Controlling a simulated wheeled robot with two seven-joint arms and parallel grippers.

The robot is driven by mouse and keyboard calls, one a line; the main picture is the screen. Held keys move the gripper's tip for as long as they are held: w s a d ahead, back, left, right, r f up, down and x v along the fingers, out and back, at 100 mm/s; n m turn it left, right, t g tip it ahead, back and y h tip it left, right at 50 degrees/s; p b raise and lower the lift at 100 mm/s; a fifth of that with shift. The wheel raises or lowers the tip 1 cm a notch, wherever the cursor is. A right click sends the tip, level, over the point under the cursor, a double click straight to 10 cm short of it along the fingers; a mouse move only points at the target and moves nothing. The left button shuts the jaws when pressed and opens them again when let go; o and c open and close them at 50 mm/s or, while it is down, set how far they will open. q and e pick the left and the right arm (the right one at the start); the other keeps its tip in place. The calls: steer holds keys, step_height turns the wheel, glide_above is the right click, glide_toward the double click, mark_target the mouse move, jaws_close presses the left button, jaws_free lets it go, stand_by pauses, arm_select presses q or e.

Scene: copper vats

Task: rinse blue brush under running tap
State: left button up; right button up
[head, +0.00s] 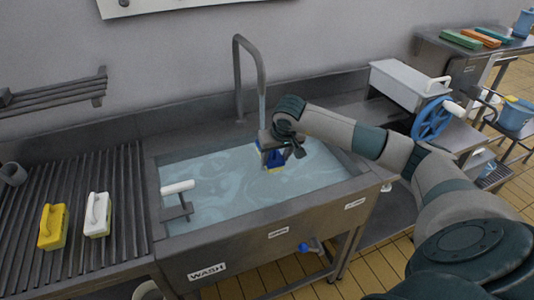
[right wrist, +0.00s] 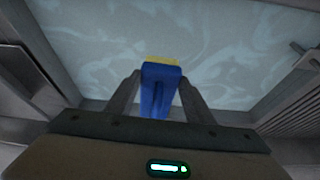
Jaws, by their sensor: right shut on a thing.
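My right gripper (head: 275,150) is shut on the blue brush (head: 272,159) and holds it over the water in the sink, just below the tap. The brush also shows in the right wrist view (right wrist: 160,88) between the two fingers (right wrist: 160,105), with its yellow bristle end toward the water. The tap (head: 250,70) is a tall grey bent pipe at the back of the sink. A pale stream (head: 262,108) seems to come down from its spout to the gripper; whether it meets the brush is hidden. My left gripper is not in view.
The sink (head: 225,240), labelled WASH, is full of pale blue water. A white-handled lever (head: 178,187) stands at its left edge. A box with a blue wheel (head: 432,120) stands right.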

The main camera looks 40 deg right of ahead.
steer(key=shift+w, duration=0.15)
steer(key=shift+w+a, duration=0.15)
steer(key=shift+w, duration=0.15)
steer(key=shift+a, duration=0.1)
stand_by(0.4)
steer(key=s+a, duration=0.3)
steer(key=a, duration=0.4)
steer(key=shift+b, duration=0.3)
stand_by(0.4)
steer(key=shift+s+a, duration=0.1)
steer(key=shift+a, duration=0.05)
stand_by(1.3)
steer(key=s+a+r+p, duration=0.1)
steer(key=s+a+r, duration=0.1)
steer(key=a+r, duration=0.2)
steer(key=shift+a, duration=0.25)
stand_by(0.5)
